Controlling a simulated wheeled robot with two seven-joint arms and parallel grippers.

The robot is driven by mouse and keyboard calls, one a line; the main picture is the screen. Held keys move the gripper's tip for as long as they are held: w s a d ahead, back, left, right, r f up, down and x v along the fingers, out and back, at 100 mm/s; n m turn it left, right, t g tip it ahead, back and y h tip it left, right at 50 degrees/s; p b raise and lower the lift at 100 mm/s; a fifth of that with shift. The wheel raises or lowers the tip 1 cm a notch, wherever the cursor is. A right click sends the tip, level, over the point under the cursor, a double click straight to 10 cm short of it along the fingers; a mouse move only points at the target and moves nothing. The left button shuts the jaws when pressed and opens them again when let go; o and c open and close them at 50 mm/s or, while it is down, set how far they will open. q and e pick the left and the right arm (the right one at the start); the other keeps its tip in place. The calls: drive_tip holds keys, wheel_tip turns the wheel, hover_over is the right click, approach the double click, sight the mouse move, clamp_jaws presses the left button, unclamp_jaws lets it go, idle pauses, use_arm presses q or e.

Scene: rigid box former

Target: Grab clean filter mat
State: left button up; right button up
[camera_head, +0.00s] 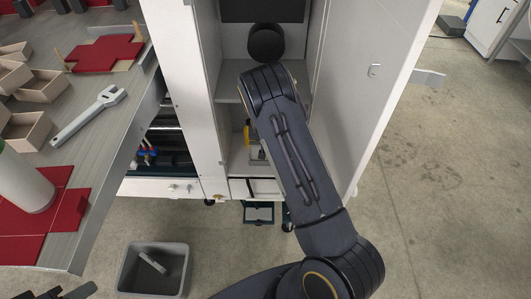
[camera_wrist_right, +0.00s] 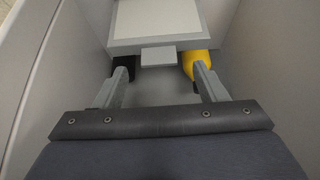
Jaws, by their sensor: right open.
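A flat pale panel with a grey frame (camera_wrist_right: 158,20), which looks like the clean filter mat, lies ahead of my right gripper in the right wrist view. A small grey tab (camera_wrist_right: 158,56) sticks out from its near edge. My right gripper (camera_wrist_right: 160,76) is open, with its fingers apart on either side below the tab; nothing is held between them. In the head view my right arm reaches into the open white cabinet and hides its gripper. Dark parts at the lower left edge, seemingly my left gripper (camera_head: 66,291), are cut off by the frame.
The cabinet door (camera_head: 378,70) stands open at the right. In the wrist view a yellow item (camera_wrist_right: 194,62) and a black item (camera_wrist_right: 123,68) sit near the fingers. A grey bin (camera_head: 181,250) with a pale piece inside stands on the floor. A workbench (camera_head: 112,140) holds a wrench (camera_head: 88,116).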

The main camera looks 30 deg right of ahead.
drive_tip(key=shift+x, duration=1.5)
drive_tip(key=shift+s, duration=0.1)
drive_tip(key=shift+c, duration=0.4)
drive_tip(key=c, duration=1.2)
drive_tip(key=shift+c, duration=0.4)
drive_tip(key=shift+r, duration=0.1)
